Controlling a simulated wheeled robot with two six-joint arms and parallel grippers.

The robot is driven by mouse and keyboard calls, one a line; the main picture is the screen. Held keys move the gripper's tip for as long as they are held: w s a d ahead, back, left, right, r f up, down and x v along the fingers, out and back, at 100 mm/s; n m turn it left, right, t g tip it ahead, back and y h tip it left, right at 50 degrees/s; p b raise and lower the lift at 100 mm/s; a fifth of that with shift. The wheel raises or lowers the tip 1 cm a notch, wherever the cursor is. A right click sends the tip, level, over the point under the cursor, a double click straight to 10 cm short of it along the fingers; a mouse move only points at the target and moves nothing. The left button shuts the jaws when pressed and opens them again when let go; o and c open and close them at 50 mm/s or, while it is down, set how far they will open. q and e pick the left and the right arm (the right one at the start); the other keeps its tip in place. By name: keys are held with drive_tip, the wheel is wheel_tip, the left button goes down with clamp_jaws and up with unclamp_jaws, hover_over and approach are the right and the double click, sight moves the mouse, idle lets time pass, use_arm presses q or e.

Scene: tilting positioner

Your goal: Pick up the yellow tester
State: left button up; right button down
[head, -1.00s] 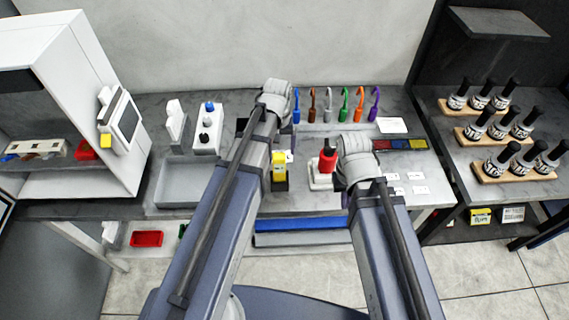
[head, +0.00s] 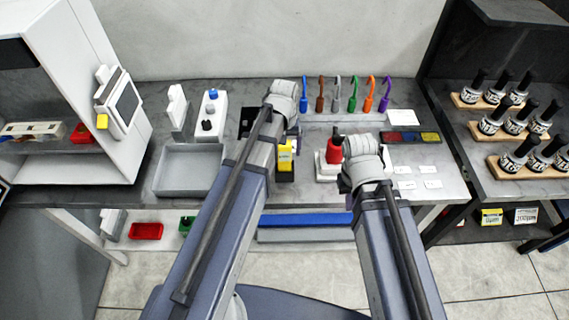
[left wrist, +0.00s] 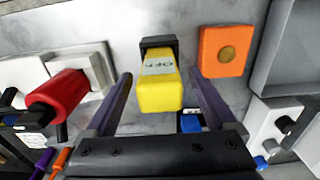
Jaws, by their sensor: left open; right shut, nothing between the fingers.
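The yellow tester (head: 285,157) stands in a dark holder (head: 285,176) on the table, partly covered by my left arm in the head view. In the left wrist view the tester (left wrist: 160,92) shows a grey label reading "OFF" and lies between the two spread fingers of my left gripper (left wrist: 163,88). The fingers are apart from its sides, with a gap on each side; how deep they reach cannot be told. My right gripper (head: 346,183) is shut and empty, mostly hidden under its wrist, beside the red-topped device.
A red device on a white base (head: 334,151) stands right of the tester. An orange block with a round button (left wrist: 223,52) is close by the left gripper. A grey tray (head: 187,170) is at the left, colored hooks (head: 337,95) at the back, bottles on wooden racks (head: 510,125) at the right.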

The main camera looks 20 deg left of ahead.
use_arm(q)
drive_tip(key=shift+f+b, duration=0.35)
drive_tip(key=shift+f, duration=0.45)
drive_tip(key=shift+r, duration=0.1)
drive_tip(key=shift+c, duration=0.3)
clamp_jaws()
